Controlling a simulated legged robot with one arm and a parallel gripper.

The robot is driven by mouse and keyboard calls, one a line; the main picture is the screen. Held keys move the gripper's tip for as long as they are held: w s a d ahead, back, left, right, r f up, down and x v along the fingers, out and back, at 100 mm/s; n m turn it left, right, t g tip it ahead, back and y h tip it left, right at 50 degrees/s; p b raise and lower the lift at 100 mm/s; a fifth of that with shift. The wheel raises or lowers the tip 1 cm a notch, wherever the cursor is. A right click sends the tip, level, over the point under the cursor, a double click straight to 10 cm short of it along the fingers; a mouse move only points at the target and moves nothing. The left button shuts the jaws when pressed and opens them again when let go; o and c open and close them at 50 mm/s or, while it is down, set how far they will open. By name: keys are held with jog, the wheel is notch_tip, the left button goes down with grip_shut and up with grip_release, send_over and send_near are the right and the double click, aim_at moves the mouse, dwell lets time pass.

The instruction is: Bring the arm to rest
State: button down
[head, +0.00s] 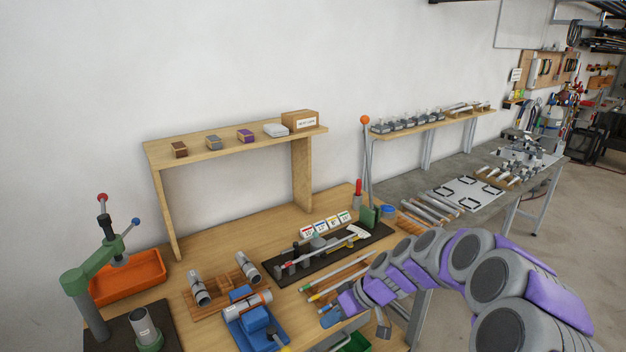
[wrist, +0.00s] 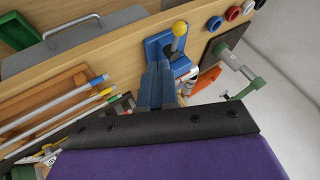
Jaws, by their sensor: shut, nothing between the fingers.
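My arm, purple and grey, reaches in from the lower right of the head view and curves down to the left over the front of the wooden workbench (head: 220,257). My gripper (head: 330,318) is the small blue end of the arm, just right of a blue clamp fixture (head: 256,325). In the wrist view the blue fingers of my gripper (wrist: 158,86) lie together, shut and empty. The blue clamp fixture with its yellow knob (wrist: 178,42) shows beyond the fingertips. Whether the fingers touch anything cannot be told.
A green press (head: 76,282) and an orange bin (head: 130,277) stand at the left. Rods lie in a wooden tray (head: 318,277) beside the gripper. A wooden shelf (head: 222,140) rises at the back. A grey table (head: 480,180) stands beyond; floor at the right is open.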

jog(key=s+a+r+m+g+h, duration=0.15)
jog(key=s+r, duration=0.25)
jog(key=s, duration=0.5)
jog(key=s+r+h, duration=0.2)
jog(key=s+r, duration=0.2)
jog(key=s, duration=0.5)
jog(key=s+d+m+h, duration=0.1)
jog(key=s+d+m, duration=0.1)
jog(key=s, duration=0.4)
jog(key=s+d+m+h, duration=0.2)
jog(key=s+d, duration=0.2)
jog(key=s, duration=0.2)
jog(key=s+d+m+g+h, duration=0.1)
jog(key=s+d+m, duration=0.1)
jog(key=s, duration=0.5)
jog(key=shift+d, duration=0.9)
jog(key=shift+w+d, duration=0.1)
jog(key=shift+d, duration=0.1)
